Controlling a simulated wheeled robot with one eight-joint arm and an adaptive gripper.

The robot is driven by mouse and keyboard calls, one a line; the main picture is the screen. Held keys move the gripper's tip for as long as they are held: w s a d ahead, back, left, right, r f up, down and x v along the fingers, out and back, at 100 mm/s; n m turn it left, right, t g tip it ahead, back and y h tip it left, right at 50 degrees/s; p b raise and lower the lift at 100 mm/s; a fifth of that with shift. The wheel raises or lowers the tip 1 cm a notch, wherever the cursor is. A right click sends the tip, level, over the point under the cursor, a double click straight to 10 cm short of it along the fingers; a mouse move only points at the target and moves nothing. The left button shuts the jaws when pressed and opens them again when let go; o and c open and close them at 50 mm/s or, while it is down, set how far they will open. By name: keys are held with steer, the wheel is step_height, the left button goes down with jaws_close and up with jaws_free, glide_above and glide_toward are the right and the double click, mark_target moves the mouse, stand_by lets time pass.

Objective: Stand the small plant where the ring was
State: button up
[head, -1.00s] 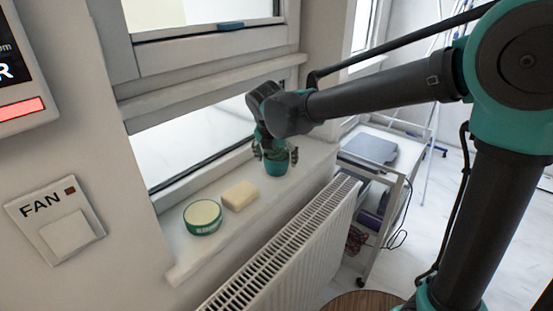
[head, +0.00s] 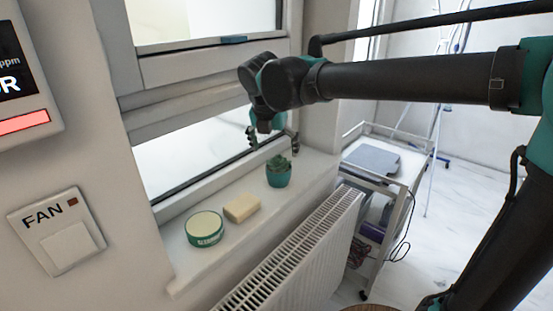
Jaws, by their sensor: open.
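The small plant (head: 279,172) sits upright in a teal pot on the white windowsill (head: 187,262), toward its far right end. My gripper (head: 273,143) is open and empty above the plant, its fingers spread and apart from it. No ring shows in view. A round green-and-white tin (head: 205,229) and a cream block (head: 242,208) stand on the sill to the left of the plant.
The window frame (head: 200,184) runs close behind the sill. A white radiator (head: 295,255) stands below the sill's front edge. A trolley (head: 385,172) with a grey flat item stands at the right. A fan switch (head: 60,235) is on the left wall.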

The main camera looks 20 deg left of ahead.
steer(key=w+d+f+m, duration=0.2)
steer(key=d+f+m, duration=0.4)
steer(key=d+m, duration=0.45)
steer(key=w+d+f+m, duration=0.1)
steer(key=d+f+m, duration=0.6)
steer(key=d, duration=0.7)
steer(key=s+d+f+m, duration=0.5)
steer(key=d+m, duration=0.3)
steer(key=m, duration=0.1)
steer(key=s+d+f+m, duration=0.5)
steer(key=d+f+m, duration=0.1)
steer(key=d+m, duration=0.2)
steer(key=shift+s+d+m, duration=0.25)
steer(key=shift+d+m, duration=0.05)
steer(key=shift+m, duration=0.45)
